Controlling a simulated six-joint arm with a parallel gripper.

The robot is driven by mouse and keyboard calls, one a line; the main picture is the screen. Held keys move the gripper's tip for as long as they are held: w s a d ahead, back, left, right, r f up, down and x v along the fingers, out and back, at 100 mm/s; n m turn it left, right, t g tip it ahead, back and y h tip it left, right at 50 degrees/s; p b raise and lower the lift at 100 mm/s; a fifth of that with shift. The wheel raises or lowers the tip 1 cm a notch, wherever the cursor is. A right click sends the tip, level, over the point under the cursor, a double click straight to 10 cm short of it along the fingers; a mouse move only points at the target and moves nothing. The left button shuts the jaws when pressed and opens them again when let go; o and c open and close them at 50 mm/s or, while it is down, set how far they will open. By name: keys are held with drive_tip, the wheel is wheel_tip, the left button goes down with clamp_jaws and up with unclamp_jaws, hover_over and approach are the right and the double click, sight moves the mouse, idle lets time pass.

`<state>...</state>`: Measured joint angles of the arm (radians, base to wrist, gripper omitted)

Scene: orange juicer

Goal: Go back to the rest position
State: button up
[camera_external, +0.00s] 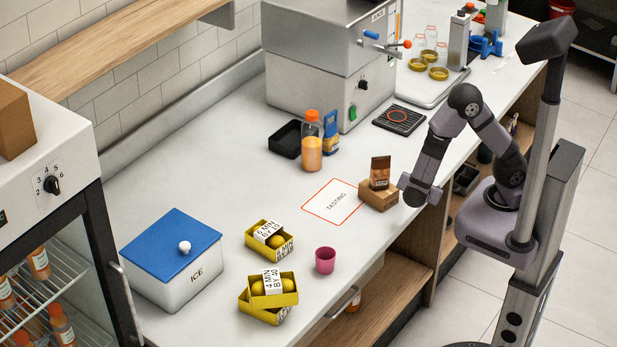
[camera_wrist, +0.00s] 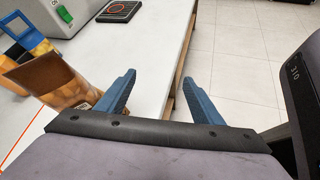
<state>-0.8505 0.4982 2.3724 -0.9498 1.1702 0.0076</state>
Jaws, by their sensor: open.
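My gripper (camera_wrist: 158,98) shows in the wrist view with its two blue fingers spread wide and nothing between them. In the external view my gripper (camera_external: 413,191) hangs low at the front edge of the counter, just right of a cardboard box (camera_external: 379,198). A brown pouch (camera_external: 380,172) stands upright on that box. The pouch also shows in the wrist view (camera_wrist: 50,80), left of the left finger and apart from it. My arm is bent, with the elbow raised above the counter edge.
The orange juicer (camera_external: 325,65) stands at the back. A juice bottle (camera_external: 312,143), a black scale (camera_external: 399,119) and a tasting card (camera_external: 335,202) are on the counter (camera_external: 220,185). A pink cup (camera_external: 325,260), yellow lemon boxes (camera_external: 268,308) and an ice box (camera_external: 171,258) are nearer. Open floor lies right.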

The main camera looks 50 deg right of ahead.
drive_tip(key=s+d+r+m+g+y+p, duration=0.1)
drive_tip(key=s+d+m+g+y, duration=0.2)
drive_tip(key=s+m+g+y, duration=0.45)
drive_tip(key=shift+w+a+r+m+t+y+p, duration=0.3)
drive_tip(key=shift+w+r+m+t+y, duration=0.3)
drive_tip(key=shift+m, duration=1.3)
drive_tip(key=shift+w+a+r+m+t+y+p, duration=0.2)
drive_tip(key=shift+w+r+m+t+y+p, duration=0.3)
drive_tip(key=shift+m, duration=1.45)
drive_tip(key=shift+w+a+r+m+t+y+p, duration=0.2)
drive_tip(key=shift+w+r+m+t+y, duration=0.4)
drive_tip(key=shift+m, duration=1.3)
drive_tip(key=shift+s+r, duration=0.1)
